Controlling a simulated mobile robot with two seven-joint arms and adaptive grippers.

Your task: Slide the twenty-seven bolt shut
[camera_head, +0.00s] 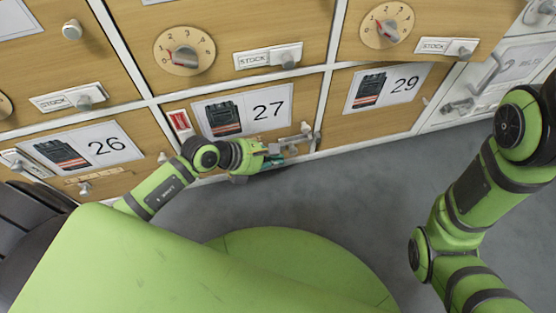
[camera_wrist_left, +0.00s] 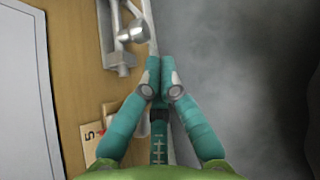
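The twenty-seven door (camera_head: 240,88) is a wooden front with a white card (camera_head: 270,108) reading 27 and a dark picture. Its grey metal bolt (camera_head: 297,138) is at the lower right of the door, by the white frame. In the left wrist view the bolt (camera_wrist_left: 121,58) is at the upper left, with a round knob (camera_wrist_left: 133,32). I cannot tell how far it is slid. My left gripper (camera_head: 278,153) is just below and left of the bolt; in its wrist view the teal fingers (camera_wrist_left: 160,66) are together, with nothing seen between them, apart from the bolt. My right gripper is out of view.
Doors 26 (camera_head: 107,145) and 29 (camera_head: 405,83) flank this one, with their own cards. STOCK fittings (camera_head: 268,57) and dials (camera_head: 184,51) are above. The grey floor (camera_head: 330,200) below is clear.

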